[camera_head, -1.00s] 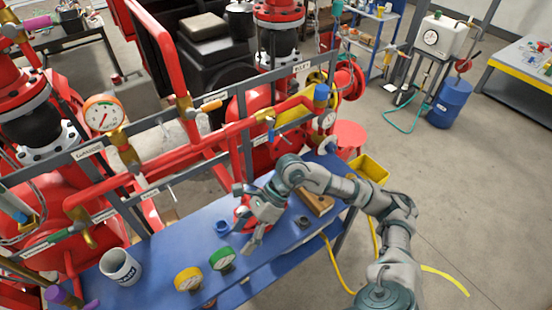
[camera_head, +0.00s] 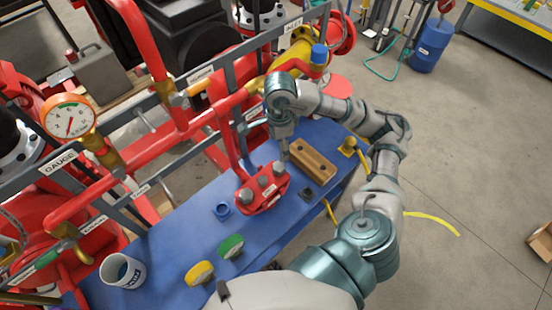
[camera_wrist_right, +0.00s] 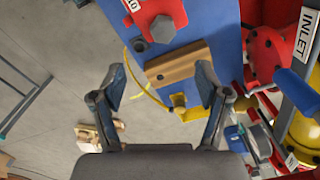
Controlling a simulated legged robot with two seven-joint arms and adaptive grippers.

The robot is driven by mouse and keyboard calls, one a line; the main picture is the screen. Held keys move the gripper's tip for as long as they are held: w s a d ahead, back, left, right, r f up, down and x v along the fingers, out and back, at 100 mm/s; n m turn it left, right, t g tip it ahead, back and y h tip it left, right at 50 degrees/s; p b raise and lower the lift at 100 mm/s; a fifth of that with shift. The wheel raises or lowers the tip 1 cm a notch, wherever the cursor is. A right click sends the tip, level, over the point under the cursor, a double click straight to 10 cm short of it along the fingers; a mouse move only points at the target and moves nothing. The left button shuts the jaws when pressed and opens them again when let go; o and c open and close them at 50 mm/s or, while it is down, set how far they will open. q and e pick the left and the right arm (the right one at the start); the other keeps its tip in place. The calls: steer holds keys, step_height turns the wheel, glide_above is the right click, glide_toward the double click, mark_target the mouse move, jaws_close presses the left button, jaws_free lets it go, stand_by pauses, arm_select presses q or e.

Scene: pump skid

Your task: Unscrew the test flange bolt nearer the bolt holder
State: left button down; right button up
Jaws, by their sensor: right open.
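The red test flange (camera_head: 262,190) lies on the blue bench with a grey hex bolt at each end. The bolt nearer the bolt holder (camera_head: 278,168) is seated in the flange's far right end; the other bolt (camera_head: 246,197) is at the near left end. The wooden bolt holder (camera_head: 312,160) is just right of the flange. My right gripper (camera_head: 285,150) points down beside the nearer bolt and the holder. In the wrist view its open, empty fingers (camera_wrist_right: 160,68) frame the holder (camera_wrist_right: 178,65), with a flange bolt (camera_wrist_right: 163,29) beyond the fingertips. My left gripper is out of view.
Red pipes (camera_head: 200,120) and a grey frame run close behind the flange.

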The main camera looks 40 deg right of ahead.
glide_toward(278, 167)
steer(key=shift+s+a+f, duration=0.1)
steer(key=f, duration=0.7)
steer(key=shift+d+f, duration=0.15)
steer(key=shift+d, duration=0.2)
steer(key=shift+a+f+p, duration=0.15)
steer(key=shift+f+p, duration=0.15)
steer(key=shift+f, duration=0.7)
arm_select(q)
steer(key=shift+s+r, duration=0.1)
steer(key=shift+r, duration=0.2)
arm_select(e)
steer(key=shift+a+f, duration=0.1)
steer(key=shift+f, duration=0.45)
